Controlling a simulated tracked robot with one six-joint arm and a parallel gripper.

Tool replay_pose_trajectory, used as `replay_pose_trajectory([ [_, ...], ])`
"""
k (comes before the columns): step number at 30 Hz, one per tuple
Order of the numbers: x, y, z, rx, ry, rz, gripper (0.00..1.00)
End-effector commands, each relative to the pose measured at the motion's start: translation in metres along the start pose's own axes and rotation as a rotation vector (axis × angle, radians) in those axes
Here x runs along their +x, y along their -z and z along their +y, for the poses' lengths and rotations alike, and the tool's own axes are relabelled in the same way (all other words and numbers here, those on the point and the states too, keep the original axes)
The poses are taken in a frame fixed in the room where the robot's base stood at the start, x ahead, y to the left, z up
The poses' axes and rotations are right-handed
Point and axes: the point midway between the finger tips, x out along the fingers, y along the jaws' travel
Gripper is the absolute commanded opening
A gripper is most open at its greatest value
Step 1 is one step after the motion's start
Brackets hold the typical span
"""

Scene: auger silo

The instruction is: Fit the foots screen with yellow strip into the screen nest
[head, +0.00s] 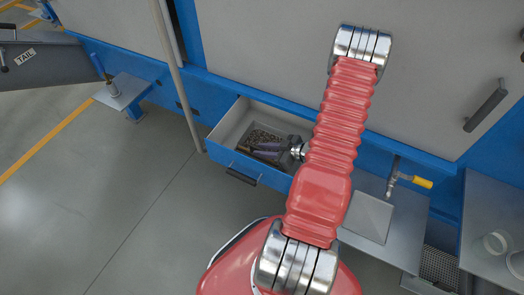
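My gripper (262,149) is small in the head view, its dark fingers reaching left over or into an open drawer (222,174). I cannot tell whether the fingers are open or shut, or whether they hold anything. A small orange-brown patch shows near the fingertips, too small to identify. I cannot make out a foots screen with a yellow strip. The screen nest cannot be told for sure either.
The drawer holds brown granular material (263,137) and sticks out of the blue frame. A steel shelf with a square plate (365,217) and a yellow-handled valve (421,182) is to its right. Clear round jars (497,243) stand far right. Grey floor (130,210) is open at left.

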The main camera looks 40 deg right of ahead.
Motion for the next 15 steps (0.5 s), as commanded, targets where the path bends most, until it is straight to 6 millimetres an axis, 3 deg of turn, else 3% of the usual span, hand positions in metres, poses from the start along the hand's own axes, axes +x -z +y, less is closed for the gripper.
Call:
replay_pose_trajectory([
  [3, 0.0000, 0.0000, -0.0001, 0.000, 0.000, 0.000, 0.30],
  [15, -0.0051, -0.0006, 0.0004, 0.001, -0.001, 0.000, 0.30],
])
